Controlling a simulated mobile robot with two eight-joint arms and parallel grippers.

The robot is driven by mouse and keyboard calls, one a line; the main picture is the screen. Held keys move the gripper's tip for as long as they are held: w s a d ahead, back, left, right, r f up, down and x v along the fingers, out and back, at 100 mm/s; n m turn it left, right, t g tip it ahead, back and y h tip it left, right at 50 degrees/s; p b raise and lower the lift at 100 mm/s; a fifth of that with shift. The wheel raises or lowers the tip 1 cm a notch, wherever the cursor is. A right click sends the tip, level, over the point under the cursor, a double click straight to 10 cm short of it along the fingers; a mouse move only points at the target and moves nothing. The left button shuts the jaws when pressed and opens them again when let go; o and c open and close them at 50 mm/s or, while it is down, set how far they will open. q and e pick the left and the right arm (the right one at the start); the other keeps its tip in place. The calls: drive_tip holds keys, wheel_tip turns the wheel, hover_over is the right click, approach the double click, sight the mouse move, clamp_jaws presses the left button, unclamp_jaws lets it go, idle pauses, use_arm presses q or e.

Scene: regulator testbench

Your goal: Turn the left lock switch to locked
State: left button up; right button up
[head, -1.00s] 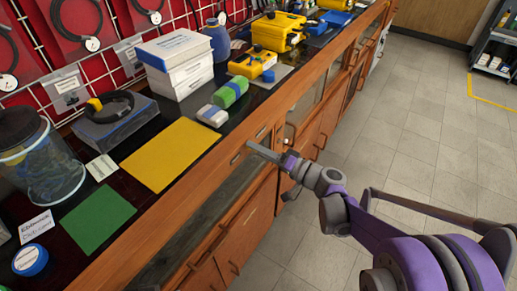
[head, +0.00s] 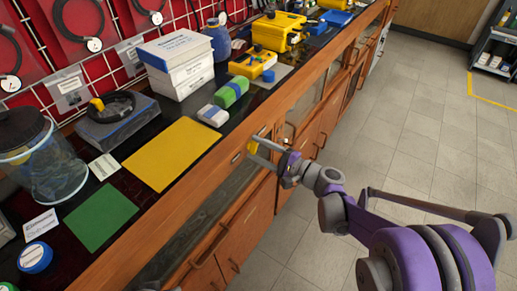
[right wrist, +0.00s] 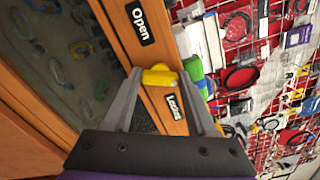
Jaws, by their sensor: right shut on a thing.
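The left lock switch shows as a yellow knob (right wrist: 160,75) on the wooden front of the bench in the right wrist view. It sits between a black "Open" label (right wrist: 140,22) and a black "Locked" label (right wrist: 173,106). My right gripper (right wrist: 158,80) has one finger on each side of the knob and is shut on it. In the head view my right gripper (head: 250,144) reaches the bench front, with a bit of yellow (head: 252,147) between its fingertips. Which way the knob points is hard to tell. My left gripper is not in view.
The black bench top holds a yellow mat (head: 170,152), a green mat (head: 100,218), white boxes (head: 180,65), a green block (head: 231,93) and a glass jar (head: 45,165). Glass-fronted cabinets (head: 205,215) lie below the switch. The tiled floor (head: 420,110) at right is clear.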

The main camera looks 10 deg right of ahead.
drive_tip(key=m, duration=0.3)
drive_tip(key=shift+m, duration=0.5)
drive_tip(key=o, duration=1.4)
drive_tip(key=shift+c, duration=0.2)
drive_tip(key=v, duration=1.1)
drive_tip(key=shift+p, duration=0.45)
